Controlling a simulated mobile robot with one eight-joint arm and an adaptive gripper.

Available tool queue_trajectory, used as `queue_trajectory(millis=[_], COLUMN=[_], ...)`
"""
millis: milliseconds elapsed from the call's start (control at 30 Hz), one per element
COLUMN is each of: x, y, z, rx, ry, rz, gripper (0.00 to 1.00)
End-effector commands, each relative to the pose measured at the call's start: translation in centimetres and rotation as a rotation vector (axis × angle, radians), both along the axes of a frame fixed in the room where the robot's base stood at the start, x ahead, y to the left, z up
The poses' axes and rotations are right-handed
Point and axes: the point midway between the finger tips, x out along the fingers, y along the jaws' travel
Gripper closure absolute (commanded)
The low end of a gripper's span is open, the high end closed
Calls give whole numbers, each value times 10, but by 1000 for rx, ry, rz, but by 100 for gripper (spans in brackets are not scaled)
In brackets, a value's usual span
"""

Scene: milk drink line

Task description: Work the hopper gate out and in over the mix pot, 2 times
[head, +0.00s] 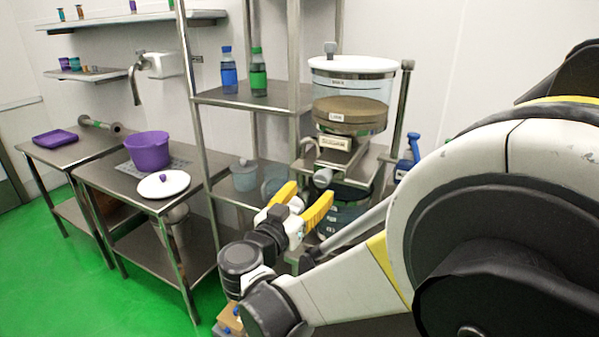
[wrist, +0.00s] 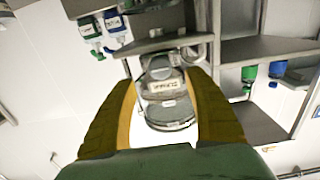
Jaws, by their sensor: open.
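The hopper (head: 352,85) is a clear drum with a white lid and a brown labelled band, on a metal stand. A labelled plate that looks like the gate (head: 335,143) sits below it, with a grey round knob (head: 323,178) lower in front. A dark clear vessel (head: 348,192), probably the mix pot, stands beneath, partly hidden by my gripper. My gripper (head: 312,190) is open, its yellow fingers in front of the stand near the knob. In the wrist view the labelled assembly (wrist: 165,88) shows upside down between the fingers; I see no contact.
A steel shelf (head: 270,103) left of the hopper holds blue and green bottles. Clear containers (head: 244,175) stand on its lower level. A purple pot (head: 147,150) and a white lid (head: 164,184) are on the left table.

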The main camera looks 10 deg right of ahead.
Motion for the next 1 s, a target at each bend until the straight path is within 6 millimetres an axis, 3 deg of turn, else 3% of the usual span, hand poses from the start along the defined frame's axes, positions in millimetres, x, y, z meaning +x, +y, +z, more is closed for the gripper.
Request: queue_trajectory(millis=[333,767,967,1000], x=[50,59,59,59], y=[-38,-45,-45,-45], z=[-2,0,0,0], rx=[0,0,0,0], ry=[2,3,3,3], rz=[-2,0,0,0], gripper=[39,39,99,100])
